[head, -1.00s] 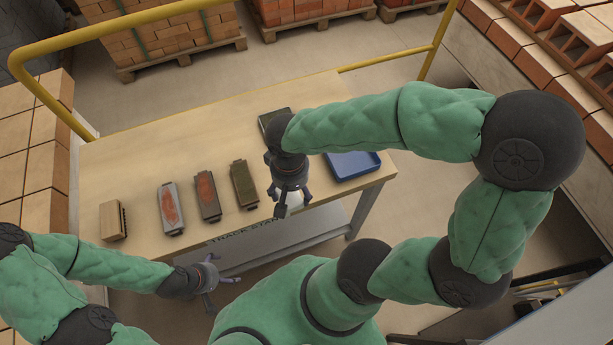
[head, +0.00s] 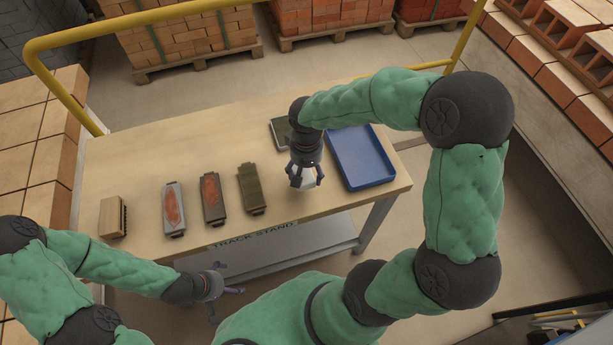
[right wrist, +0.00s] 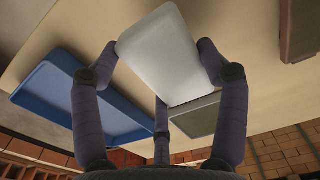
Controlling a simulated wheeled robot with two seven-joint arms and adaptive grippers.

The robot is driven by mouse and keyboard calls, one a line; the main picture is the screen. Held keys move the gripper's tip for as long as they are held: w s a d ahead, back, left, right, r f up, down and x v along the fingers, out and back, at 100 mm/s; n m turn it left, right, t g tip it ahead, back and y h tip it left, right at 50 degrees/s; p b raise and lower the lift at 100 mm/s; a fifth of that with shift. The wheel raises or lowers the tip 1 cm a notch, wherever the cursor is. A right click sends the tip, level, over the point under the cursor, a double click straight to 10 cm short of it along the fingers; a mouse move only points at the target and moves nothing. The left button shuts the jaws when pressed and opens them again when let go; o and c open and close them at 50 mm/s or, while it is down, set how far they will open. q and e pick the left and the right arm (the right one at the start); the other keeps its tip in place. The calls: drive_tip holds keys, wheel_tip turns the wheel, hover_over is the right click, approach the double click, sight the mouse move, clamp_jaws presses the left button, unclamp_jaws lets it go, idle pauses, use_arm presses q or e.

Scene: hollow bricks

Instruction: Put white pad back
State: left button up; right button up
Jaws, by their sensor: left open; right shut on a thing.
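My right gripper (head: 304,176) is shut on the white pad (head: 309,180), over the table between the green-brown block and the blue tray. In the right wrist view the white pad (right wrist: 163,54) sits between the dark fingers, its pale flat face showing. A flat dark-green piece (head: 280,130) with a pale edge lies on the table behind my right gripper, partly hidden by it; it also shows in the right wrist view (right wrist: 197,116). My left gripper (head: 226,290) is open and empty in front of the table's front edge.
The table (head: 145,165) holds a blue tray (head: 358,157) at right, empty where visible. A row holds a wooden brush (head: 112,217), two red-faced blocks (head: 174,207) (head: 212,198) and a green-brown block (head: 252,188). A yellow rail (head: 150,17) runs behind.

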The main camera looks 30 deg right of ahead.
sight(306, 174)
drive_tip(key=shift+w+d+f, duration=0.15)
drive_tip(key=shift+w+f, duration=0.1)
drive_tip(key=shift+f, duration=0.25)
drive_tip(key=shift+w+f+b, duration=0.15)
drive_tip(key=shift+f+b, duration=0.85)
drive_tip(key=shift+f, duration=0.55)
drive_tip(key=shift+f, duration=0.1)
drive_tip(key=shift+f, duration=0.15)
drive_tip(key=o, duration=1)
drive_tip(key=shift+r, duration=0.4)
wheel_tip(306, 174, up, 12)
drive_tip(key=p, duration=0.4)
drive_tip(key=shift+f+p, duration=0.15)
drive_tip(key=shift+p, duration=0.15)
